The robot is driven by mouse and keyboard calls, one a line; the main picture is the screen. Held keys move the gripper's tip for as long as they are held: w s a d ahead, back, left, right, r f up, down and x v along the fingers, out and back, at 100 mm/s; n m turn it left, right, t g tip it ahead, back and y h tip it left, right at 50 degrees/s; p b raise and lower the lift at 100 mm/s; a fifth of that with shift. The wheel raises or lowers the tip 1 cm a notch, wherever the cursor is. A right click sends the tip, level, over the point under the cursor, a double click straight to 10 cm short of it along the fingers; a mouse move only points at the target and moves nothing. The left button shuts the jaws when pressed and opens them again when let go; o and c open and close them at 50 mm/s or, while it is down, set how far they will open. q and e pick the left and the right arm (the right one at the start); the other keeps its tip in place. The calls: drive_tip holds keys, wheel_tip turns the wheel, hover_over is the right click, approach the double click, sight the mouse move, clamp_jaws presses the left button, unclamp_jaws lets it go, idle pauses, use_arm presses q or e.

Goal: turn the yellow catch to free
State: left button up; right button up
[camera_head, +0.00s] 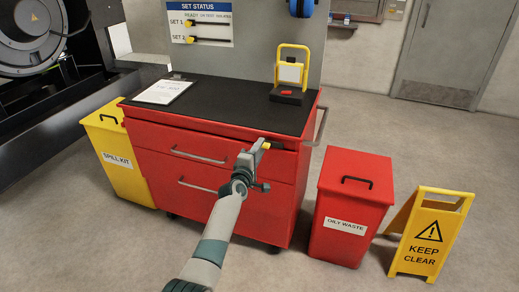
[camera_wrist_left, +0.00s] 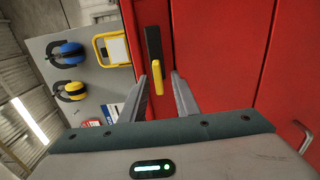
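The yellow catch (camera_wrist_left: 156,80) sits on a black plate (camera_wrist_left: 154,44) on the red front of the tool cabinet (camera_head: 215,143). In the wrist view the catch lies lengthwise between the two fingers of my left gripper (camera_wrist_left: 165,80). The fingers are apart, one on each side of it; whether either touches the catch I cannot tell. In the head view my left gripper (camera_head: 258,150) is at the upper right of the cabinet front, and only a small yellow bit of the catch (camera_head: 266,145) shows beside it. My right gripper is not in view.
The cabinet has a black top with a sheet (camera_head: 163,92) and a yellow work lamp (camera_head: 290,74). A red oily waste bin (camera_head: 340,205) and a yellow keep clear sign (camera_head: 430,238) stand right. A yellow spill kit bin (camera_head: 122,180) stands left.

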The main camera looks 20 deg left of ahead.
use_arm(q)
drive_tip(key=shift+s, duration=0.1)
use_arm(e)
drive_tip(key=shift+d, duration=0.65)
